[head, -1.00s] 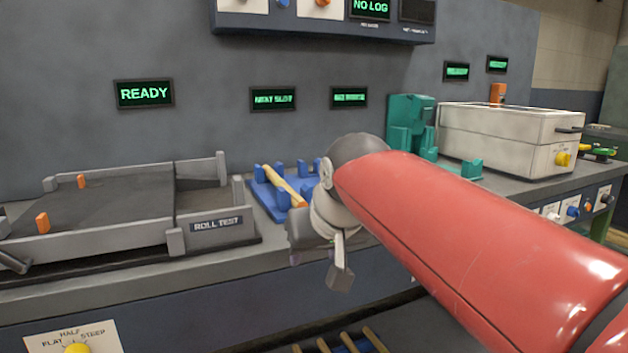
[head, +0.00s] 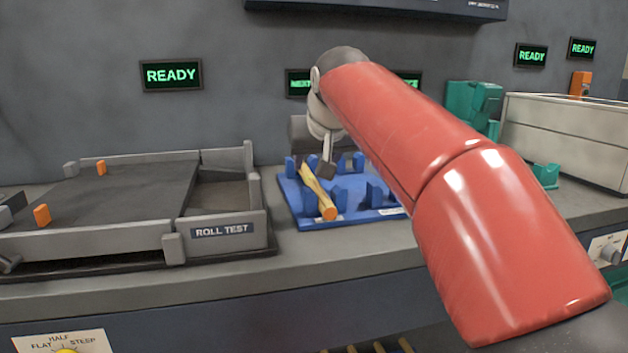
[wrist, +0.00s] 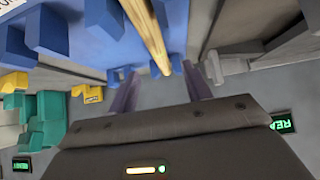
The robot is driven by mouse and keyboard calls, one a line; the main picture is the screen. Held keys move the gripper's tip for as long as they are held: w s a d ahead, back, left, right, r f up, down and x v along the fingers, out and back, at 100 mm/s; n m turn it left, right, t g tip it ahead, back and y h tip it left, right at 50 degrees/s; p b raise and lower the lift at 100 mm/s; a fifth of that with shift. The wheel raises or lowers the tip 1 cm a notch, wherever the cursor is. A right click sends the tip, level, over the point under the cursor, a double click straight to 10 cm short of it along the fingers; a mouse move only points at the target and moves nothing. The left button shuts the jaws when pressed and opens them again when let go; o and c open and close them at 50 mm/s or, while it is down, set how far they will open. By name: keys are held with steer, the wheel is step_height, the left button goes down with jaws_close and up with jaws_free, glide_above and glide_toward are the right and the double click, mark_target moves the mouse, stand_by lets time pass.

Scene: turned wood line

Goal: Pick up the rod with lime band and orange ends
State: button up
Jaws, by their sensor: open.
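A wooden rod (head: 317,190) with an orange near end lies slanted across the blue rack (head: 350,212), between its upright pegs. Its far end is partly hidden by my gripper, and I cannot make out a lime band on it. My gripper (head: 326,168) is just above and beside the far part of the rod in the head view. In the wrist view my gripper (wrist: 160,80) is open and empty, its two fingers apart. There the rod (wrist: 148,35) runs down toward the gap between the fingertips, with the blue rack (wrist: 75,32) around it.
The grey roll test tray (head: 225,232) with orange pegs stands left of the rack. A teal fixture (head: 470,105) and a white box (head: 565,135) stand to the right. More rods (head: 380,348) show below the bench's front edge. The wall is close behind the rack.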

mark_target(312, 178)
steer(key=x, duration=0.7)
steer(key=shift+d+f, duration=0.15)
steer(key=shift+d, duration=0.05)
steer(key=shift+s, duration=0.1)
steer(key=shift+c, duration=0.3)
jaws_close()
